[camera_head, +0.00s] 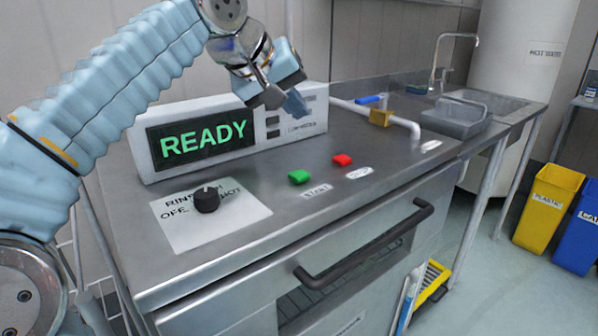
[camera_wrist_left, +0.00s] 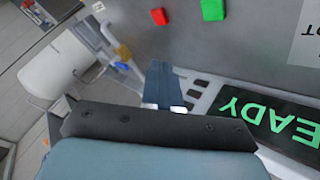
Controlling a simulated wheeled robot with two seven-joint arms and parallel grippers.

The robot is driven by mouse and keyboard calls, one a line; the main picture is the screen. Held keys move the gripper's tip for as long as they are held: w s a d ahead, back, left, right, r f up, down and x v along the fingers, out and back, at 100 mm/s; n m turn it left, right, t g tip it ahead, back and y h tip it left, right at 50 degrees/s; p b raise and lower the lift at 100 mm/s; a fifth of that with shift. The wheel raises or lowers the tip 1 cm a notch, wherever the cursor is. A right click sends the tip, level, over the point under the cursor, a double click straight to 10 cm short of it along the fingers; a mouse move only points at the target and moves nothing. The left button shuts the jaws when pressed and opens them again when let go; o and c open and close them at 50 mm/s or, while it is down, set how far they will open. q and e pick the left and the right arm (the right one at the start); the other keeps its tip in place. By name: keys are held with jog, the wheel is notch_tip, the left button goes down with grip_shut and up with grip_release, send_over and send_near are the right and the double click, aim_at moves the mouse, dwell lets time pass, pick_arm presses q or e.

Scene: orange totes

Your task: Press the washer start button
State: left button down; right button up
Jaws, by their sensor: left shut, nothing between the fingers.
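The green button (camera_head: 299,177) sits on the steel washer top (camera_head: 260,256), with a label reading START in front of it. A red button (camera_head: 342,160) is to its right. The display box (camera_head: 318,120) behind them reads READY in green. My left gripper (camera_head: 297,104) is shut and empty, in front of the right part of the display box and above the green button, apart from it. In the left wrist view the green button (camera_wrist_left: 213,10) is at the top edge, the red button (camera_wrist_left: 160,17) to its left, and the shut fingertips (camera_wrist_left: 163,84) lie below both. My right gripper is not in view.
A black knob (camera_head: 207,200) stands on a white plate at the left of the top. A dark handle (camera_head: 365,247) runs along the front. The top around the buttons is clear.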

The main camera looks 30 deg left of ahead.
pick_arm(q)
jog(key=b, duration=0.4)
send_over(295, 175)
notch_tip(295, 175, down, 7)
jog(key=shift+f, duration=0.1)
jog(key=shift+f+b, duration=0.45)
jog(key=shift+f, duration=0.25)
dwell(1.3)
jog(key=shift+f, duration=0.4)
jog(key=shift+f+b, duration=0.5)
jog(key=shift+b, duration=0.15)
dwell(0.3)
jog(key=shift+r, duration=0.15)
jog(key=shift+r+p, duration=0.75)
jog(key=shift+p, duration=0.15)
